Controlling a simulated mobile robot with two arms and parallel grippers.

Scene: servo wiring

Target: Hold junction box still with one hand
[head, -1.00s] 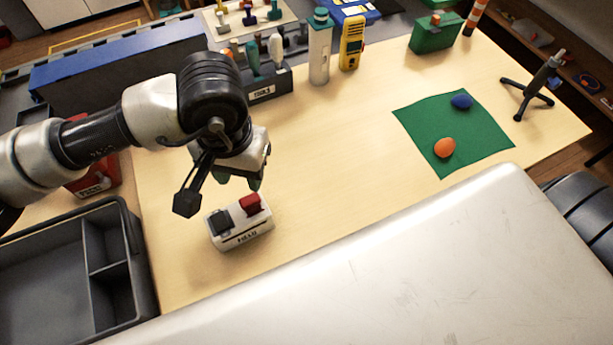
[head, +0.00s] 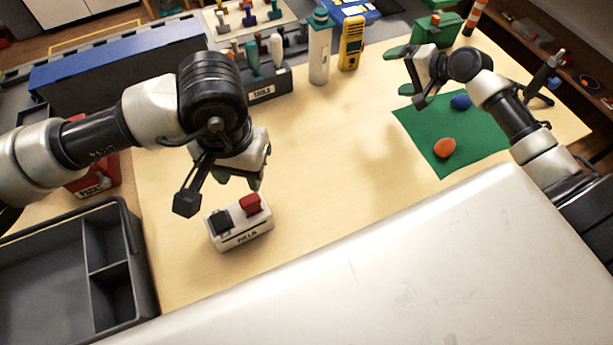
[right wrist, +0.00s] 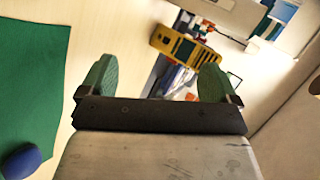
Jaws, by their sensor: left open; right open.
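The junction box (head: 242,235), a small white box with a dark block and a red block on top and a label on its front, stands on the wooden table. My left gripper (head: 239,181) is open just above and behind it, its green fingertips pointing down and partly hidden by the wrist. I see no contact between them. My right gripper (head: 401,71) is open and empty over the back right of the table, away from the box. In the right wrist view its two green fingers (right wrist: 156,80) are spread with nothing between them.
A grey divided tray (head: 122,250) lies left of the box. A tool rack (head: 265,88), a bottle (head: 319,50) and a yellow meter (head: 351,42) stand at the back. A green mat (head: 473,150) holds an orange and a blue lump. The table's middle is clear.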

